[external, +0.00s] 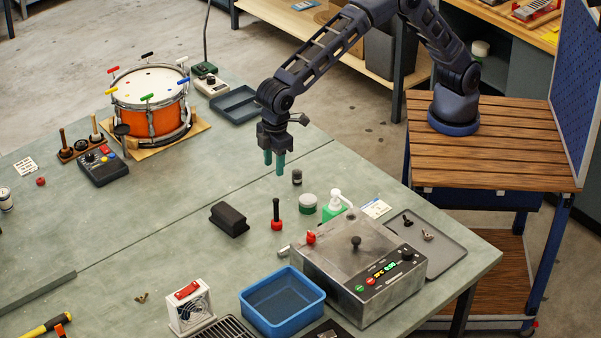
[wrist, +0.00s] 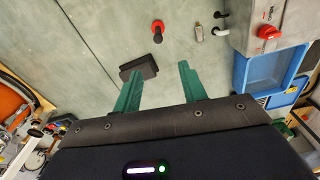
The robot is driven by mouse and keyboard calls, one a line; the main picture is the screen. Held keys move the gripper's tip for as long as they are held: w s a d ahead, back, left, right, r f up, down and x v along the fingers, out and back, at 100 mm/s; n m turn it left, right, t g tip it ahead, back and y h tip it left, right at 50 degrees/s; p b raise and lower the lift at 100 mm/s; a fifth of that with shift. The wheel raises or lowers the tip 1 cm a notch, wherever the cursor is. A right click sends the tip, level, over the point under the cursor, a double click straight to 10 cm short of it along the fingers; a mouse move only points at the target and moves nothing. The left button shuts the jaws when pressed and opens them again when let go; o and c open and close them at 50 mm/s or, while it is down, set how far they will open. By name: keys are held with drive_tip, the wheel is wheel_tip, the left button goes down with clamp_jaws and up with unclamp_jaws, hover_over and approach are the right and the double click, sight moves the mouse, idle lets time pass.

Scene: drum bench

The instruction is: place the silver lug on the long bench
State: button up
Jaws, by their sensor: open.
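A small silver piece (external: 284,251), which looks like the silver lug, lies on the long grey-green bench (external: 120,225) just left of the metal control box. It also shows in the wrist view (wrist: 199,33), beyond the fingertips, partly beside the box. My gripper (external: 274,165) hangs above the bench, fingers pointing down, well apart from the silver piece. Its two green fingers are spread in the wrist view (wrist: 160,82) with nothing between them. Whether the drum's own metal fittings are the same kind of piece is too small to tell.
A black block (external: 229,219) and a red-based black-handled tool (external: 277,215) stand near the silver piece. The metal control box (external: 340,265) and blue bin (external: 283,302) crowd its right and front. An orange drum (external: 152,105) stands behind left. The bench's middle left is mostly clear.

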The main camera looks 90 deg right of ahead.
drive_tip(key=d+r+m, duration=0.1)
drive_tip(key=d+r, duration=0.5)
drive_tip(key=d, duration=0.3)
drive_tip(key=d+r+m, duration=0.1)
drive_tip(key=d+r, duration=0.4)
drive_tip(key=d, duration=0.4)
drive_tip(key=s+d+r+m+t, duration=0.1)
drive_tip(key=s+d+r, duration=0.25)
drive_tip(key=d, duration=0.65)
drive_tip(key=s+d+r+m+t, duration=0.1)
drive_tip(key=s+d+r, duration=0.25)
drive_tip(key=d, duration=0.55)
drive_tip(key=s+d+f+m+t, duration=0.1)
drive_tip(key=s+d+f+m, duration=0.1)
drive_tip(key=s+d, duration=1)
drive_tip(key=s+d+f+m+t, duration=0.1)
drive_tip(key=s+d+m, duration=0.1)
drive_tip(key=s+d, duration=0.9)
drive_tip(key=s, duration=0.3)
drive_tip(key=shift+s+d+f, duration=0.3)
drive_tip(key=shift+d+f, duration=0.05)
drive_tip(key=shift+o, duration=0.5)
drive_tip(key=shift+s+d+f, duration=0.1)
drive_tip(key=shift+s+f, duration=0.1)
drive_tip(key=shift+s, duration=0.05)
drive_tip(key=shift+w, duration=0.1)
